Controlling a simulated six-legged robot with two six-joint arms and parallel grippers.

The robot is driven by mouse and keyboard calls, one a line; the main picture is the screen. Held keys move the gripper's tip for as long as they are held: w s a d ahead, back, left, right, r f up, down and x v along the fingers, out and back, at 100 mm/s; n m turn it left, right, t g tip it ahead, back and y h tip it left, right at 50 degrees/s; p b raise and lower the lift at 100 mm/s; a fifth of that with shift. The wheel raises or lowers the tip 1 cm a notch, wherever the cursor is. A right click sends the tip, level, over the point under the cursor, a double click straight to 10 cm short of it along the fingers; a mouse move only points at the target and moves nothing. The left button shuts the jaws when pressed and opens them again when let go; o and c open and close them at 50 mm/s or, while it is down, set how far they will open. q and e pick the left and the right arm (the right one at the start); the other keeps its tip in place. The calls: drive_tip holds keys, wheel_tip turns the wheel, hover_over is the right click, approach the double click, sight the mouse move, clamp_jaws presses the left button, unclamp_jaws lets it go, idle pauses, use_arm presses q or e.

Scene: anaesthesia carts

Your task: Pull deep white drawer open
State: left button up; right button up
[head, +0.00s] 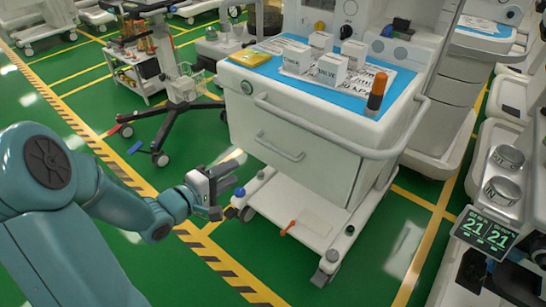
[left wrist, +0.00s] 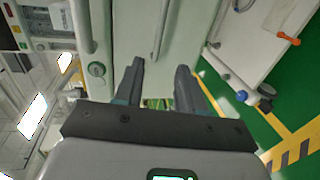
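The deep white drawer (head: 300,172) is the large lower front of the white cart, and it looks shut. My right gripper is not in view.
A long rail (head: 325,132) crosses the cart's upper front. Small white boxes (head: 330,70) and an orange-capped bottle (head: 376,95) stand on the blue top. The low base (head: 300,215) with casters juts out below. A wheeled stand (head: 165,125) is behind left. Green floor is clear in front.

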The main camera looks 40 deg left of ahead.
sight(272, 149)
use_arm(q)
drive_tip(key=b+x, duration=0.3)
drive_tip(key=x, duration=1.3)
drive_tip(key=shift+d+b, duration=0.15)
drive_tip(key=shift+b, duration=0.25)
clamp_jaws()
